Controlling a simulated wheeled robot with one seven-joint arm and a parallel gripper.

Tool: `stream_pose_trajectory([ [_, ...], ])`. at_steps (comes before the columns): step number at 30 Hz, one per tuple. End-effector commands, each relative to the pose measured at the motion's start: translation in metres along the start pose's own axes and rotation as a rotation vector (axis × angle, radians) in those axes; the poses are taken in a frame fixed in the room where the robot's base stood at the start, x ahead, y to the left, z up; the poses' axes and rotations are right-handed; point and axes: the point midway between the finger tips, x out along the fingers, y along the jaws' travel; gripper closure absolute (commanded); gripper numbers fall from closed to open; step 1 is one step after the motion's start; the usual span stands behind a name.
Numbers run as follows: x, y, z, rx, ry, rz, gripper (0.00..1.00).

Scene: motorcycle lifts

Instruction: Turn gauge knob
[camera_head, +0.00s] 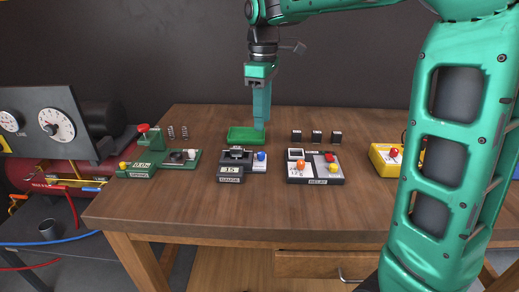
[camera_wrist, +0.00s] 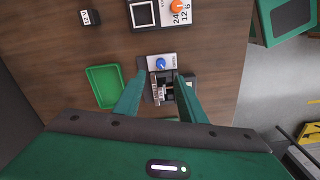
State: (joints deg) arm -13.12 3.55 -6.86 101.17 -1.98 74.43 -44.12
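The gauge (camera_head: 230,170) is a small black and grey box on the wooden table, with a display that seems to read 15. A dark knob (camera_head: 236,152) is on its top, and a blue knob (camera_head: 261,156) is at its right. The gauge also shows in the wrist view (camera_wrist: 170,97), with the blue knob (camera_wrist: 161,63) near its end. My gripper (camera_head: 260,126) points down above the table, behind the gauge in the head view. In the wrist view my gripper (camera_wrist: 160,78) is open, its fingers apart on either side of the gauge in the picture. No contact is visible.
A green tray (camera_wrist: 104,86) lies beside the gauge. A green device (camera_head: 150,165) is to the left, a relay box (camera_head: 316,180) to the right, and a yellow box (camera_head: 385,168) farther right. Several small black blocks (camera_head: 317,136) stand at the back. The table front is clear.

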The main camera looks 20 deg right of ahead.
Motion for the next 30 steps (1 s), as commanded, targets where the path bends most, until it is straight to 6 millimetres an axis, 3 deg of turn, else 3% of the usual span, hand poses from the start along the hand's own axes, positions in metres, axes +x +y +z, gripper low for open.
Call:
stream_pose_trajectory([
  [7, 0.018, -0.001, -0.001, 0.001, -0.007, -0.002, 0.63],
  [21, 0.093, -0.001, 0.000, 0.001, -0.006, -0.002, 0.63],
  [30, 0.108, -0.001, -0.001, 0.001, -0.004, 0.000, 0.63],
])
